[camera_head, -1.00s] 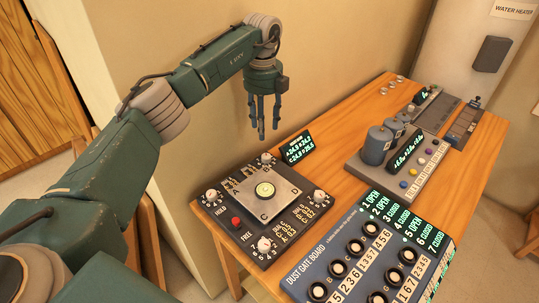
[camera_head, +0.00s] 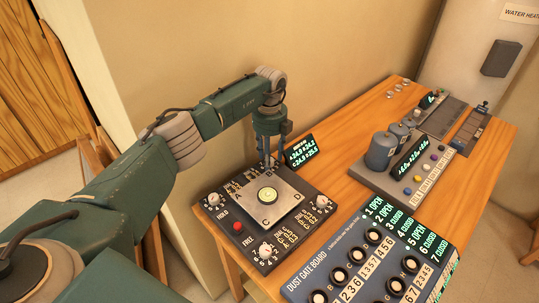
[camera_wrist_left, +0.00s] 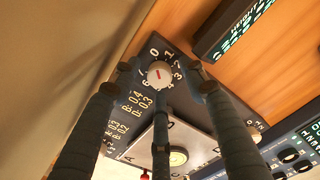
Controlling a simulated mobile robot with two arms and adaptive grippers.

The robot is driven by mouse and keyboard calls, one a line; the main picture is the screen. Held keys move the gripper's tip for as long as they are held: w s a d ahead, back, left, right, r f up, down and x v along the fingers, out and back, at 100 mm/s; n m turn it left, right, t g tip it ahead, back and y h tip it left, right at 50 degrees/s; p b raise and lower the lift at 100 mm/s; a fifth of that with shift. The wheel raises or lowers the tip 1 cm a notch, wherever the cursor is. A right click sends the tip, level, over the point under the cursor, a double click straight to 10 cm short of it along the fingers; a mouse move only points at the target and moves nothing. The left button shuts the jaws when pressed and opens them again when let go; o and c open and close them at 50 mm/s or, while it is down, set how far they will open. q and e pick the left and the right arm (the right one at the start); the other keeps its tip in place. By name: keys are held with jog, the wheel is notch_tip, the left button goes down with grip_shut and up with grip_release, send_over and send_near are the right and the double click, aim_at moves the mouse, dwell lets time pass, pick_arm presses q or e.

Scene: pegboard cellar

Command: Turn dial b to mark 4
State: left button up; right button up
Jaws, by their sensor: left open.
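A dark control board (camera_head: 235,243) lies on the table with a light plate (camera_head: 290,208) in its middle and white dials near its corners. My left gripper (camera_head: 268,164) points down over the far dial, its fingers hiding most of that dial in the head view. In the left wrist view this white dial (camera_wrist_left: 160,74) has a red line and a ring of numbers; text starting with what looks like B is printed beside it. The line seems to lean toward 0. The gripper's fingers (camera_wrist_left: 160,88) are open and spread around the dial; contact cannot be told. My right gripper is out of view.
A small green-lit display (camera_head: 300,151) stands just behind the board, close to my left gripper. Other dials (camera_head: 321,201) and a red button (camera_head: 237,227) are on the board. The dust gate board (camera_head: 330,262) lies in front right, and a wall rises behind.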

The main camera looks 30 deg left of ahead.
pick_arm(q)
jog(key=shift+f, duration=0.15)
jog(key=shift+c, duration=0.5)
grip_shut()
jog(key=shift+m+b, duration=0.3)
